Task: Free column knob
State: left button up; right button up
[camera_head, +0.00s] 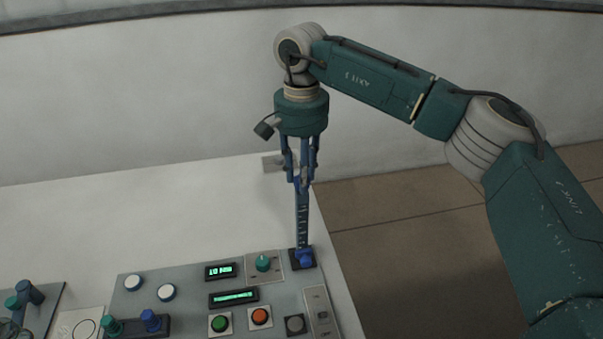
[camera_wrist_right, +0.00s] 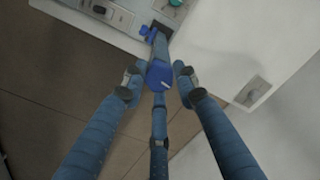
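A slim blue column (camera_head: 302,215) with pale marks along it stands up from a dark square base at the panel's right corner. A blue knob (camera_head: 304,258) sits at its foot. The knob also shows in the wrist view (camera_wrist_right: 147,33). My right gripper (camera_head: 301,172) points down over the column's top. In the wrist view the column's blue top (camera_wrist_right: 160,74) lies between the fingers of my right gripper (camera_wrist_right: 158,80). Narrow gaps show beside the two side fingers; contact with the third finger is unclear. The foot knob is well below the fingertips. My left gripper is not in view.
The grey control panel (camera_head: 190,318) carries a teal knob (camera_head: 262,263), green (camera_head: 220,323) and orange (camera_head: 260,316) buttons, and displays. It sits on a white table (camera_head: 150,215). A second panel with knobs is at the lower left. Tiled floor lies right of the table.

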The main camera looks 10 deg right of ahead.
jog(key=o, duration=0.4)
jog(key=shift+w+r, duration=0.1)
jog(key=shift+r, duration=0.05)
notch_tip(320, 180, up, 12)
jog(key=shift+f, duration=0.1)
jog(key=shift+s, duration=0.2)
